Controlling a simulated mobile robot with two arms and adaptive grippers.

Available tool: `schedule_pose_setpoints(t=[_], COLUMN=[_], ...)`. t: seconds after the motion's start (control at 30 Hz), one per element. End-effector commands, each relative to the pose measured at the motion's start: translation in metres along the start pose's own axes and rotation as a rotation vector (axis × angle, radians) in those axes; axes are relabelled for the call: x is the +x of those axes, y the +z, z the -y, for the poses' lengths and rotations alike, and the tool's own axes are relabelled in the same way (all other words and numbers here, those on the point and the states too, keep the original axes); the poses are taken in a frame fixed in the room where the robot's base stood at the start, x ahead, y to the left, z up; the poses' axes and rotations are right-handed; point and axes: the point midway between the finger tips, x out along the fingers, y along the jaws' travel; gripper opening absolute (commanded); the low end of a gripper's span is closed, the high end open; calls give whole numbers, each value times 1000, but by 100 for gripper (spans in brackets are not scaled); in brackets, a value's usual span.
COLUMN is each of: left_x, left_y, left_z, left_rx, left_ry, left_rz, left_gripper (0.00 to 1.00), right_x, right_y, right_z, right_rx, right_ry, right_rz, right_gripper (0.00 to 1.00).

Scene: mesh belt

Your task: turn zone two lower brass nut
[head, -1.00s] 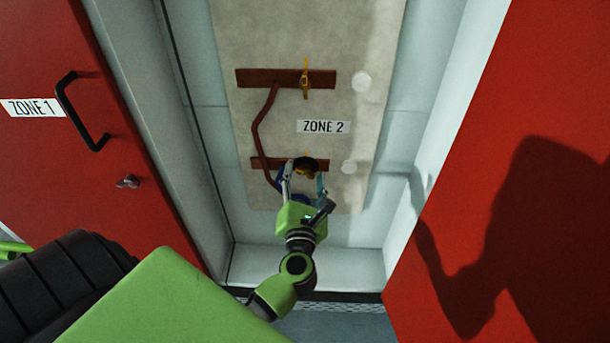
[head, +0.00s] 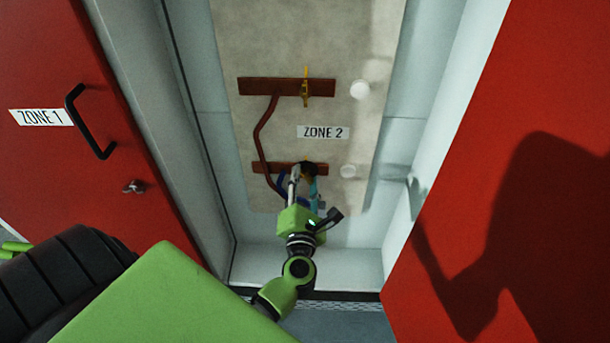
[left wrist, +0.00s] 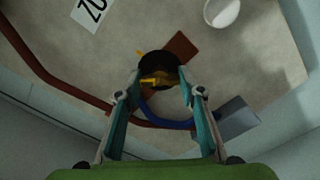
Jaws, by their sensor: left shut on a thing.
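The lower brass nut (left wrist: 155,81) shows yellow between my fingertips in the left wrist view, against a round black part (left wrist: 158,66). It sits at the lower red-brown bar (head: 268,167) on the zone 2 panel, below the "ZONE 2" label (head: 323,132). In the head view my fingers largely hide it. My left gripper (head: 304,174) is shut on this nut, reaching up from below; it also shows in the left wrist view (left wrist: 158,80). The upper brass nut (head: 305,87) stands upright on the upper bar (head: 268,86). My right gripper is not in view.
A red-brown pipe (head: 262,140) links the bars on the left. A blue hose (left wrist: 160,119) and grey block (left wrist: 238,118) lie close below the nut. White round pieces (head: 360,90) sit on the right. Red doors (head: 110,200) flank the recess, one with a black handle (head: 88,123).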

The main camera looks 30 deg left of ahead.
Motion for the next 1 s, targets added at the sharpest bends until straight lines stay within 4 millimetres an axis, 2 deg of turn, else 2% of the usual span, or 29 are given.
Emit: schedule_pose_setpoints(t=[0.03, 0.4, 0.7, 1.0], left_x=[0, 0, 0, 0], left_y=[3, 2, 1, 0], left_z=[-2, -1, 0, 1], left_rx=[41, 387, 601, 708], left_ry=[-3, -4, -3, -3], left_rz=[-3, -2, -1, 0], left_gripper=[14, 14, 14, 14], right_x=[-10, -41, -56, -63], right_y=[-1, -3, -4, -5], right_z=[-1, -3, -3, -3], right_rx=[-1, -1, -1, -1], right_ry=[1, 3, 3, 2], right_rz=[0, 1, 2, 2], right_gripper=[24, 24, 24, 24])
